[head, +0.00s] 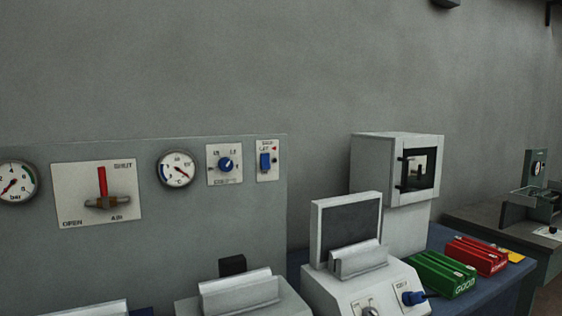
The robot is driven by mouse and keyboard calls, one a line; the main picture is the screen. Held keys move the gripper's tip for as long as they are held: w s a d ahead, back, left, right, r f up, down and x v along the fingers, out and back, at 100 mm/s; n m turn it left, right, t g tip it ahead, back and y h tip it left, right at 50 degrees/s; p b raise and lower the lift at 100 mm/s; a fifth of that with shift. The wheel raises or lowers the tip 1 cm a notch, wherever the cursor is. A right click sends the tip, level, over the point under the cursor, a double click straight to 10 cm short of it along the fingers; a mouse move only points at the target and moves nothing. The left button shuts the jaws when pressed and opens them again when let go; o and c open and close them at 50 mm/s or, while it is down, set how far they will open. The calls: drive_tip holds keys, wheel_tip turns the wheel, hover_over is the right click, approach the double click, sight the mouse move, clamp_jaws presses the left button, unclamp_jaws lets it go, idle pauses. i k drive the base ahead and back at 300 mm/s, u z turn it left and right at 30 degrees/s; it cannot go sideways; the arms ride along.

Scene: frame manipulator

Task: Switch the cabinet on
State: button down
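A white box-shaped cabinet (372,170) with a dark-framed window door stands at the right of centre. Its door looks shut. A blue rocker switch (265,162) sits on a small white plate at the right end of the grey panel, with a small red mark at the plate's top right. The lettering is too small to read surely, and I cannot tell whether this switch belongs to the cabinet. No switch shows clearly on the cabinet itself. My gripper is not in view.
The grey panel (225,255) also bears a blue knob (225,165), a red-handled valve (103,182) and two gauges. A white console (345,285) with a dark screen stands before the cabinet. Green (440,275) and red (477,256) boxes lie on the blue bench at right.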

sight(265, 158)
drive_tip(key=z, duration=0.05)
drive_tip(key=i, duration=0.85)
drive_tip(key=u, duration=0.45)
